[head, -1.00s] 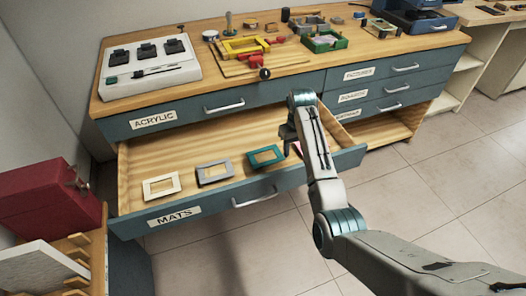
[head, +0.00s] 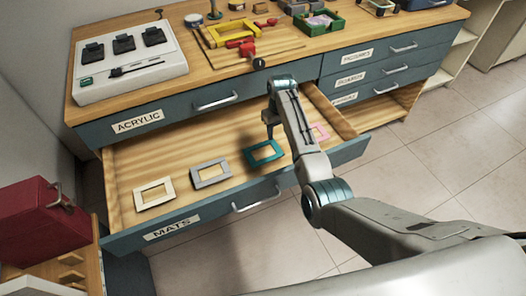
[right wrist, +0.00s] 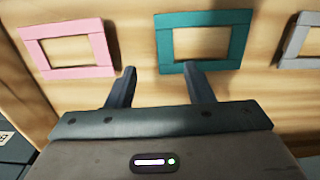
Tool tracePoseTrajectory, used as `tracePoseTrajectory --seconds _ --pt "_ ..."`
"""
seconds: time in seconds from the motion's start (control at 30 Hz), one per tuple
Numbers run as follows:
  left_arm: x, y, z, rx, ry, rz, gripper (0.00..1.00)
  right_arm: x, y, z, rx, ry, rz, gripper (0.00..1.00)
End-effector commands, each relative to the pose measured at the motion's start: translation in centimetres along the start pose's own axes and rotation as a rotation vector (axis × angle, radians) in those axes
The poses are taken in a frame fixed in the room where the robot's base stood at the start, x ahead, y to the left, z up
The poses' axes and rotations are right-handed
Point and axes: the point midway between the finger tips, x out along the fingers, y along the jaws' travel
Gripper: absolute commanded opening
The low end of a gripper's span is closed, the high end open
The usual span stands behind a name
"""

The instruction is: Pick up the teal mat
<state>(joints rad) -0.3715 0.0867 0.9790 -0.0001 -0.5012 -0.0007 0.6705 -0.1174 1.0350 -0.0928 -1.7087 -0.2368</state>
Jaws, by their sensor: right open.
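The teal mat (head: 264,153) is a flat rectangular frame lying in the open drawer labelled MATS. It also shows in the right wrist view (right wrist: 204,65), at the top centre-right. My right gripper (head: 271,125) is above the drawer, just behind the mat in the head view. In the right wrist view its two fingers (right wrist: 163,86) are apart and empty. I cannot tell the exact height above the mat. My left gripper is out of view.
In the drawer (head: 115,185), a cream mat (head: 154,193) and a grey mat (head: 210,173) lie left of the teal one, a pink mat (head: 319,132) right. The drawer front with its handle (head: 256,202) stands nearest. A red case (head: 43,212) stands at lower left.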

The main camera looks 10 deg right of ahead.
Motion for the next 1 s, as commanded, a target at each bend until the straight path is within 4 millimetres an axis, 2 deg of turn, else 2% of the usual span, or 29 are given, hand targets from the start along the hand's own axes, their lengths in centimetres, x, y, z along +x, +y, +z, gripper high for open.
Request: tracePoseTrajectory --seconds 0.17,0.23,0.4,0.5,1.0 --pt "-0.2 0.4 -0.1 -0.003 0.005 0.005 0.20 1.3 -0.2 0.2 0.000 -0.002 -0.001 0.47" --pt "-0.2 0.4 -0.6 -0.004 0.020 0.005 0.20 2.3 -0.5 0.5 0.000 -0.003 -0.001 0.47" --pt "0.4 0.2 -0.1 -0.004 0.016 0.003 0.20 4.9 -0.8 0.6 0.000 -0.002 0.000 0.47" --pt "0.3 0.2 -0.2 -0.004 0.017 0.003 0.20 5.6 -0.8 0.6 0.001 -0.001 0.000 0.47" --pt "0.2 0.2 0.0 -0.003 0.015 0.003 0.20 5.8 -0.8 0.6 0.001 0.000 0.000 0.47"
